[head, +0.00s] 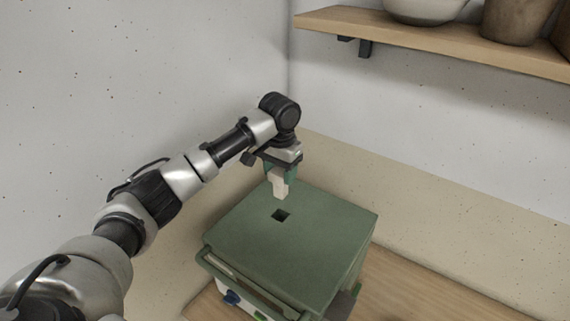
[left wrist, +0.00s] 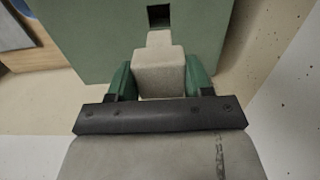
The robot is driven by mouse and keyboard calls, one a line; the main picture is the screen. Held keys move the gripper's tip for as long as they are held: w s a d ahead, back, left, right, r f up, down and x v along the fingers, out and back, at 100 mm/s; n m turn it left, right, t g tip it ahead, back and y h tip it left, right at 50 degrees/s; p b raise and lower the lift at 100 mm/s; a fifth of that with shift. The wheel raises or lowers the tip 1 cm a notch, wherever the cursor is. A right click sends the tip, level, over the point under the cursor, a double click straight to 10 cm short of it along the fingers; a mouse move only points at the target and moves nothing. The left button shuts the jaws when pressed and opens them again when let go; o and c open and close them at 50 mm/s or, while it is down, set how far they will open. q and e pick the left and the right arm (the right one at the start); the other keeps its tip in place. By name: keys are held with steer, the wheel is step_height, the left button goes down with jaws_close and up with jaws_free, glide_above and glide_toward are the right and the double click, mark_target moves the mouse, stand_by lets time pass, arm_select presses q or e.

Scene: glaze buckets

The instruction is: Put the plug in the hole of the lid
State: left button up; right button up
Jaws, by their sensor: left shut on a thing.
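The plug (head: 279,189) is a pale beige block with a narrower lower end. My left gripper (head: 281,176) is shut on it and holds it above the lid, a little behind the hole. In the left wrist view the plug (left wrist: 159,70) sits between the green fingertips (left wrist: 160,82), its narrow end pointing toward the hole. The lid (head: 310,240) is a flat green square top on a box, with a small dark square hole (head: 281,215). The hole (left wrist: 159,15) shows beyond the plug's tip in the left wrist view, apart from it. My right gripper is not in view.
The green box stands on a wooden surface (head: 405,290) near the wall corner. A wooden shelf (head: 440,48) with a pale bowl (head: 423,10) and a brown pot (head: 517,18) is at the upper right. A handle bar (head: 240,283) runs along the box's front.

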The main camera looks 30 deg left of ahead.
mark_target(280, 197)
arm_select(q)
steer(key=shift+s+f, duration=0.3)
steer(key=shift+f, duration=0.25)
steer(key=shift+s+f, duration=0.25)
steer(key=shift+f, duration=0.3)
steer(key=f, duration=0.2)
steer(key=w+f, duration=0.1)
steer(key=shift+f, duration=0.4)
steer(key=shift+s+r, duration=0.15)
steer(key=shift+s, duration=0.1)
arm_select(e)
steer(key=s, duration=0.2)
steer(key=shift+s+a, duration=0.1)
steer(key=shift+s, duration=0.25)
arm_select(q)
steer(key=shift+f, duration=0.4)
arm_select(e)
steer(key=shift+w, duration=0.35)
arm_select(q)
steer(key=shift+f, duration=0.1)
steer(key=shift+f, duration=0.85)
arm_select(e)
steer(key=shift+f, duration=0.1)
